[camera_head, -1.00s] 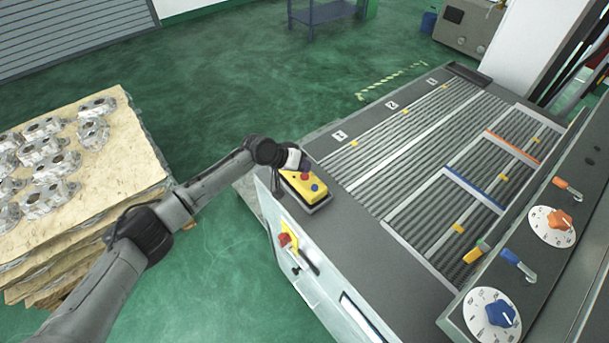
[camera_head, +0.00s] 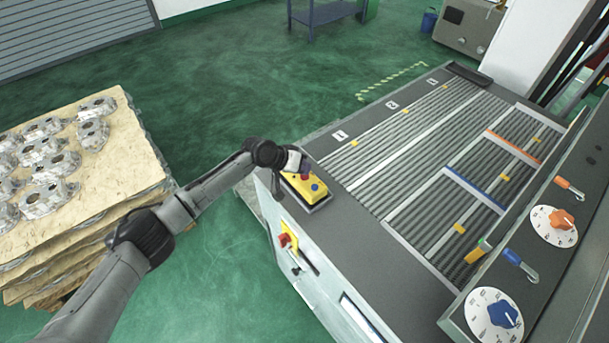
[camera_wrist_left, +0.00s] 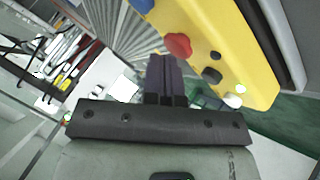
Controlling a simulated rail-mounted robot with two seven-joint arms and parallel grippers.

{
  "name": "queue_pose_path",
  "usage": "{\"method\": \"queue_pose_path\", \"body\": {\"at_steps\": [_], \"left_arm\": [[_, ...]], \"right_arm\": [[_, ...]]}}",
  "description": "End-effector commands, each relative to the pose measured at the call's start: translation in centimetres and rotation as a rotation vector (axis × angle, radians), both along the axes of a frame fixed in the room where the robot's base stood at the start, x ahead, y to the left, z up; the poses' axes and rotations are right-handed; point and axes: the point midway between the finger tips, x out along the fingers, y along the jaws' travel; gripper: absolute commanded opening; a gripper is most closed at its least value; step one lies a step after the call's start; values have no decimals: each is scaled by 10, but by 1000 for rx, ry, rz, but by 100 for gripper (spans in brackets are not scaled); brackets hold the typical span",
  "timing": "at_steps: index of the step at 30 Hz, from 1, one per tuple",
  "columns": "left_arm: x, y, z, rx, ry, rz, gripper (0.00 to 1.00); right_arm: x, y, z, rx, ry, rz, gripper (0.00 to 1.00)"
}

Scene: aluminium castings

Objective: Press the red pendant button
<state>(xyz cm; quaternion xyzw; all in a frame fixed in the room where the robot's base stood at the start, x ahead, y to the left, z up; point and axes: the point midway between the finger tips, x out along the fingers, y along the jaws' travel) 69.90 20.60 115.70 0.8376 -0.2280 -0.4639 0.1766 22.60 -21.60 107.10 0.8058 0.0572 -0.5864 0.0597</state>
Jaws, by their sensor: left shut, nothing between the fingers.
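The yellow pendant (camera_head: 313,197) lies on the near left corner of the machine table in the head view. Its red button (camera_head: 305,177) shows just below my left gripper (camera_head: 304,166). In the left wrist view the yellow pendant (camera_wrist_left: 245,50) fills the upper right, with the red button (camera_wrist_left: 178,44) on its near edge. My left gripper's dark fingers (camera_wrist_left: 164,62) are shut and empty, with their tips close to the red button. I cannot tell whether they touch it. My right gripper is in neither view.
The grooved machine table (camera_head: 345,230) extends right of the pendant. A control panel with a blue dial (camera_head: 503,315) and an orange dial (camera_head: 561,219) stands at the right. A red switch (camera_head: 285,240) is on the table's side. A pallet stack with castings (camera_head: 50,170) is at left.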

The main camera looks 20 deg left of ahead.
Motion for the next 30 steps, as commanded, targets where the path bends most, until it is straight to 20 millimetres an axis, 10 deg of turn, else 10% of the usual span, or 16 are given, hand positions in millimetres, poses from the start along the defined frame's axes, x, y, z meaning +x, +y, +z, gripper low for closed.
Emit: {"method": "queue_pose_path", "body": {"at_steps": [30], "left_arm": [[0, 0, -1, 0, 1, -1, 0]], "right_arm": [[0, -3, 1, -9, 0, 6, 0]]}}
